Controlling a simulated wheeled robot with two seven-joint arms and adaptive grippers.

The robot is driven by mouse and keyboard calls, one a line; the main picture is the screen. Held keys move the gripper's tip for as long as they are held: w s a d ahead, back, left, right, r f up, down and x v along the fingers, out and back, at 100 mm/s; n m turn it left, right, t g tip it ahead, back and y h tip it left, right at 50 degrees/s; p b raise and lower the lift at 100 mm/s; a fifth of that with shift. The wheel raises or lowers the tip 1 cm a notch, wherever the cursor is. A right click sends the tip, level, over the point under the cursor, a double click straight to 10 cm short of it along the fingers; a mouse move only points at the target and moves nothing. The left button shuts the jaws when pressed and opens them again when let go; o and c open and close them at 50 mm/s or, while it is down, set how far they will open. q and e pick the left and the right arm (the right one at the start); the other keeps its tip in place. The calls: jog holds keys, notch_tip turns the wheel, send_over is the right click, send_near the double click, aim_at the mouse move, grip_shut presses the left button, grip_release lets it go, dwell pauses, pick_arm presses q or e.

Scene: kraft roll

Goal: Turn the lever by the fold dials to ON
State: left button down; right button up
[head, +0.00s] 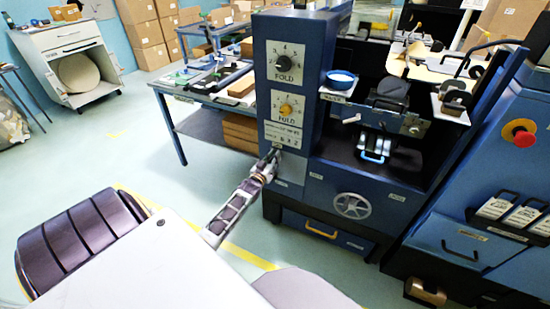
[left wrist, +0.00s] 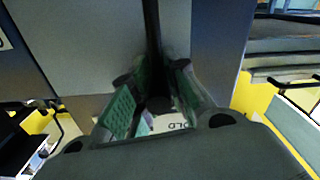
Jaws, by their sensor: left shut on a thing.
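The fold panel (head: 286,90) is the front of a blue cabinet. It has an upper dial with a dark knob (head: 283,65) and a lower dial with a yellow knob (head: 286,109), both labelled FOLD. My left gripper (head: 270,163) is at the cabinet front, below the dials and a small label plate (head: 283,134). In the left wrist view its green-padded fingers (left wrist: 160,105) are closed around a dark bar, the lever (left wrist: 152,40). The gripper mostly hides the lever in the head view, and I cannot read its setting. My right gripper is not in view.
A handwheel (head: 352,206) and a yellow drawer handle (head: 321,231) are lower on the machine. A red emergency button (head: 524,139) is at the right. A work table (head: 176,97) stands behind on the left. The floor (head: 110,150) to the left is clear.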

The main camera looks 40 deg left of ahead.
pick_arm(q)
jog(key=shift+s+f, duration=0.1)
jog(key=shift+f, duration=0.2)
jog(key=c, duration=1.4)
grip_release()
jog(key=shift+o, duration=0.2)
jog(key=shift+r, duration=0.15)
jog(key=shift+v, duration=1.55)
jog(key=v, duration=0.8)
jog(key=shift+s, duration=0.4)
jog(key=shift+d, duration=0.1)
